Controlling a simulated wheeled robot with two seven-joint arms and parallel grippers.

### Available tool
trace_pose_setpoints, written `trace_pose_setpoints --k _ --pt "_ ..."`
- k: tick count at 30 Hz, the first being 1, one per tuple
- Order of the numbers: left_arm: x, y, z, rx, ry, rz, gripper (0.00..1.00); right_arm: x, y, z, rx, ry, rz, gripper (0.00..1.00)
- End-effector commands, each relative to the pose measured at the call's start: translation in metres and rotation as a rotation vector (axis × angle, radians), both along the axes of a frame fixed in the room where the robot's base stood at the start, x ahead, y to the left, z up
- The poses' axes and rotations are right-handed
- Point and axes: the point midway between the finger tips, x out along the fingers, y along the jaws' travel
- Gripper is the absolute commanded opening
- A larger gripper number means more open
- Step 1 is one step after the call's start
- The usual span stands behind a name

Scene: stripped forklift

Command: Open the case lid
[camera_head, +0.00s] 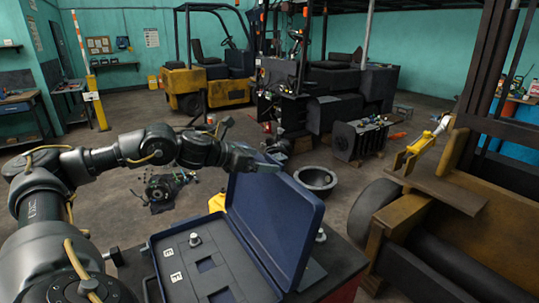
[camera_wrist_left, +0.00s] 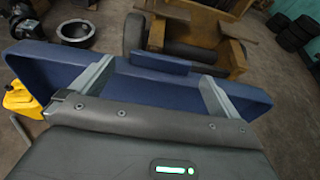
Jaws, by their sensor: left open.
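The dark blue case stands on a work surface at the bottom centre of the head view. Its lid (camera_head: 272,222) is raised steeply from the grey insert (camera_head: 205,274), which has square recesses and letter labels. My left gripper (camera_head: 246,146) is at the upper left edge of the lid. In the left wrist view its two fingers (camera_wrist_left: 158,72) are spread apart against the view of the lid (camera_wrist_left: 60,72), with a raised blue block (camera_wrist_left: 158,64) on the lid between them. I cannot tell whether they touch the lid. My right gripper does not show.
A metal knob-like part (camera_head: 195,240) stands on the insert. A round dark ring (camera_head: 316,179) and a greasy part (camera_head: 165,188) lie on the floor beyond. A brown forklift frame (camera_head: 475,235) stands close on the right. Open floor lies behind the case.

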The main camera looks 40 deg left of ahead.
Motion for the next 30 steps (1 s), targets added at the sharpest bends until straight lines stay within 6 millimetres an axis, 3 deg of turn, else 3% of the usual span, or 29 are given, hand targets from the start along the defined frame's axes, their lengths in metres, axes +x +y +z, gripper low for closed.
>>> trace_pose_setpoints --k 7,19,30 --pt "0.029 -0.010 -0.010 -0.001 -0.001 -0.002 1.00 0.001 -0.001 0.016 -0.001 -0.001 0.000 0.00" --pt "0.035 -0.012 -0.015 0.001 0.000 -0.002 1.00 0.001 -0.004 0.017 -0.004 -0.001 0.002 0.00" --pt "0.035 -0.011 -0.015 0.001 0.000 -0.002 0.52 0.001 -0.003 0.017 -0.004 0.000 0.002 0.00"
